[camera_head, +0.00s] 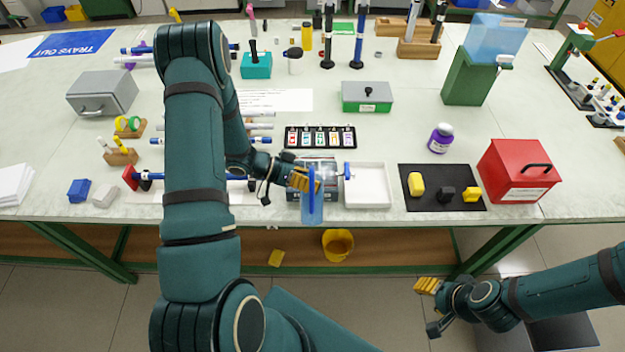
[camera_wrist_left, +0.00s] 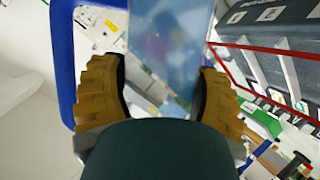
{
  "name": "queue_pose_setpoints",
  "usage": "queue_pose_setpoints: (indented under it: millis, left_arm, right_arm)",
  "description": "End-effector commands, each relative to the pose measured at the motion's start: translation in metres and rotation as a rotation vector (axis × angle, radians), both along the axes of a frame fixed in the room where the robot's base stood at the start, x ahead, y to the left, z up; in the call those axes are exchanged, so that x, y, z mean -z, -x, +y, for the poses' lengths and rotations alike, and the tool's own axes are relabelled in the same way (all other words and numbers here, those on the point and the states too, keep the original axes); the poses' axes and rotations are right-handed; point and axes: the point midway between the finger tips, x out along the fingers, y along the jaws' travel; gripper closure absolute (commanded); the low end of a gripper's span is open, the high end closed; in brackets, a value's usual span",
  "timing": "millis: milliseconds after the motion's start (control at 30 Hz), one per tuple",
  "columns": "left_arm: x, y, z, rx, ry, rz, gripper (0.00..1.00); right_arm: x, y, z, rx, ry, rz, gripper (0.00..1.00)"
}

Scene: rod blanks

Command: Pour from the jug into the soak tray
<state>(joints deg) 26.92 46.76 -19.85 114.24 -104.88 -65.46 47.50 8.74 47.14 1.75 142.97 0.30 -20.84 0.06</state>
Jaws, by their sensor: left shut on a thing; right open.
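A clear jug with a blue handle (camera_head: 311,205) is held at the table's front edge in the head view. My left gripper (camera_head: 304,180) is shut on it. In the left wrist view the jug's see-through body (camera_wrist_left: 170,45) is between the yellow fingers (camera_wrist_left: 160,95). I cannot tell how far the jug is tilted or how full it is. A shallow white tray (camera_head: 367,203), probably the soak tray, lies just right of the jug and looks empty. My right gripper (camera_head: 428,287) is open and empty, in front of the table at lower right.
A grey compartment box (camera_head: 327,195) is partly hidden behind the jug. Right of the white tray are a black mat (camera_head: 432,200) with small blocks and a red box (camera_head: 520,172). A labelled black rack (camera_head: 320,146) lies behind.

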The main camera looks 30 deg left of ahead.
Motion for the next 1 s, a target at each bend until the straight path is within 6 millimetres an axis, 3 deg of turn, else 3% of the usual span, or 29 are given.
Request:
queue_pose_setpoints:
  millis: [1000]
  left_arm:
    - [0.0, 0.001, -0.001, 0.001, 0.042, 0.065, 0.77]
  right_arm:
    - [-0.011, 0.0, 0.0, 0.0, 0.0, 0.0, 0.53]
